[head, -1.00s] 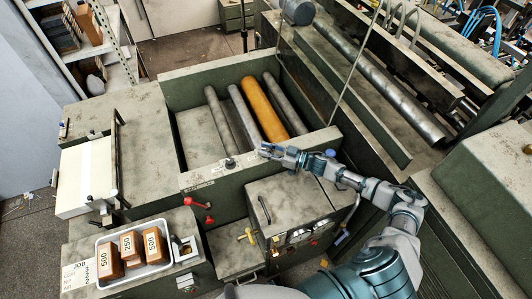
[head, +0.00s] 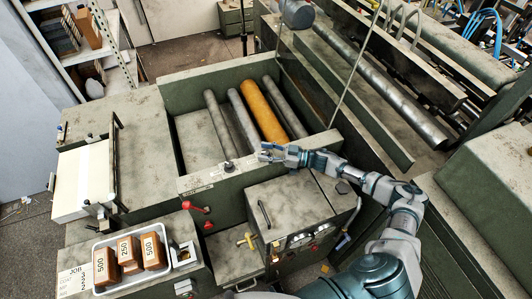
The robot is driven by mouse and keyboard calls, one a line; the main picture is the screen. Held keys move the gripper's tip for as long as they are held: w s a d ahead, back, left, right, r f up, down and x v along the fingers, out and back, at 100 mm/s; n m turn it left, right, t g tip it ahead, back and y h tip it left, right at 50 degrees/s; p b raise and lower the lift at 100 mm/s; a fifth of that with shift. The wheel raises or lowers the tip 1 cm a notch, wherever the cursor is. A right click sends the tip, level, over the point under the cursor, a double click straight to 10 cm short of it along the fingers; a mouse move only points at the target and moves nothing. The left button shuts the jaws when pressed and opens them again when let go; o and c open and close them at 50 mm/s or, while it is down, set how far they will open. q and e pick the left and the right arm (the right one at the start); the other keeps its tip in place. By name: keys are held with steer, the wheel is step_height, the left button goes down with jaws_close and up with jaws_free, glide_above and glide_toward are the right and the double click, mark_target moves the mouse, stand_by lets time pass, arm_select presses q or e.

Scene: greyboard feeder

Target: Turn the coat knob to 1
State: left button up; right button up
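A small dark knob (head: 229,166) stands on top of the green front rail of the machine, above a pale marked plate (head: 197,188). I take it for the coat knob; its pointer and the numbers are too small to read. My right gripper (head: 263,152) is over the same rail, to the right of the knob and apart from it. Its two fingers point left and show a gap between them, with nothing held. My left gripper is not in view.
Rollers, one of them orange (head: 262,112), lie in the open bay behind the rail. A red-handled lever (head: 195,207) and a grey control box (head: 288,210) are in front. A white tray (head: 177,262) holds brown numbered blocks at the lower left.

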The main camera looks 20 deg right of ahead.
mark_target(266, 151)
steer(key=shift+f, duration=0.1)
steer(key=shift+r, duration=0.2)
step_height(266, 151, up, 9)
steer(key=shift+r, duration=0.2)
stand_by(0.3)
steer(key=s+d+f+m+t+h+p, duration=0.1)
steer(key=s+d+f+m+t+h, duration=0.2)
steer(key=s+f, duration=0.35)
steer(key=s+d+f+m+t+h+p, duration=0.1)
steer(key=s+d+f+m+t+h, duration=0.25)
steer(key=s, duration=0.55)
steer(key=shift+n+g, duration=0.35)
steer(key=shift+g, duration=0.1)
steer(key=x, duration=1.7)
steer(key=shift+w+d+r, duration=0.1)
steer(key=shift+d+r, duration=0.05)
steer(key=shift+d, duration=0.15)
